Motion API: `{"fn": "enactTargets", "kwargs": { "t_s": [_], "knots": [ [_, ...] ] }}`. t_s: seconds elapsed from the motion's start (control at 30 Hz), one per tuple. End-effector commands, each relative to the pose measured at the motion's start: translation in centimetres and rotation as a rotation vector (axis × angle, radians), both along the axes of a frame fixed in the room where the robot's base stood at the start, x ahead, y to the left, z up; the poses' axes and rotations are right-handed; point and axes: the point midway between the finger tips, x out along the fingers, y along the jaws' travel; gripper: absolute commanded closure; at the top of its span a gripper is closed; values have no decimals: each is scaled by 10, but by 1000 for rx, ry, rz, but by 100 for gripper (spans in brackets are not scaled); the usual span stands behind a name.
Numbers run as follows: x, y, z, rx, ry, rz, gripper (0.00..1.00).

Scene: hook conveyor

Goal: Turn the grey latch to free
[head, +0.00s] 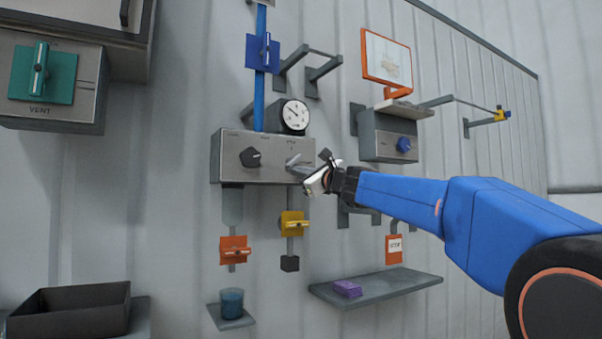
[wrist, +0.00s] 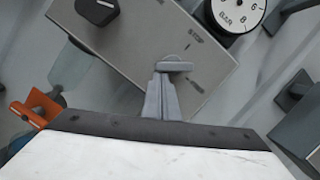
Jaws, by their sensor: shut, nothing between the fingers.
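The grey latch (head: 293,160) is a small lever on the front of a metal control box (head: 225,160), right of a black knob (head: 250,157). In the wrist view the latch (wrist: 174,66) shows just beyond the fingertips, with small printed marks beside it on the panel. My gripper (head: 308,180) is at the box's lower right, close to the latch. In the wrist view my gripper's fingers (wrist: 161,98) are together, with nothing seen between them. I cannot tell whether the fingertips touch the latch.
A round gauge (head: 293,115) stands above the box. A yellow tag (head: 292,223) and an orange tag (head: 235,250) hang below it. A shelf with a purple block (head: 347,288) is lower right. A box with a blue knob (head: 403,144) is to the right.

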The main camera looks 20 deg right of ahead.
Motion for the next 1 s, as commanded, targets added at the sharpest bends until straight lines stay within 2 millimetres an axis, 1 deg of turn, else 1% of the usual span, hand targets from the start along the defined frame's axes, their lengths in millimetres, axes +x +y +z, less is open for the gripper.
{"fn": "enactTargets", "kwargs": {
  "t_s": [0.3, 0.57, 1.0],
  "knots": [
    [-3, 11, 2, 277, 74, 3, 100],
    [-4, 16, 4, 449, 120, 1, 100],
    [-5, 19, 7, 445, 118, 0, 100]
  ]
}}
